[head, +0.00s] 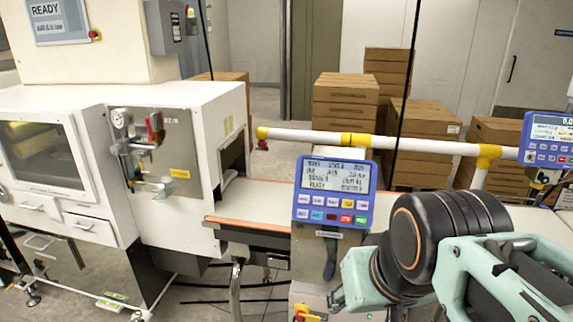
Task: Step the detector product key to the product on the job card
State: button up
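A blue control panel (332,193) stands upright on a post near the middle of the head view. Its grey display (334,175) shows several lines of dark text, the lowest reading READY; the rest is too small to read surely. Below are two rows of small keys (332,208), mostly pale, with yellow, red, green and blue ones. I cannot tell which is the product key. My gripper (340,298) appears at the lower right, below and right of the panel, apart from the keys. Its fingers are partly hidden, so its opening is unclear. I cannot make out a job card.
A second blue panel (548,141) is at the right edge. A white rail (385,143) with yellow joints runs behind the belt (265,200). A white machine (190,105) fills the left, with a READY sign (58,18) above. Stacked cartons (345,105) stand behind.

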jog(key=shift+d, duration=0.2)
jog(key=shift+c, duration=0.4)
grip_shut()
dwell(1.1)
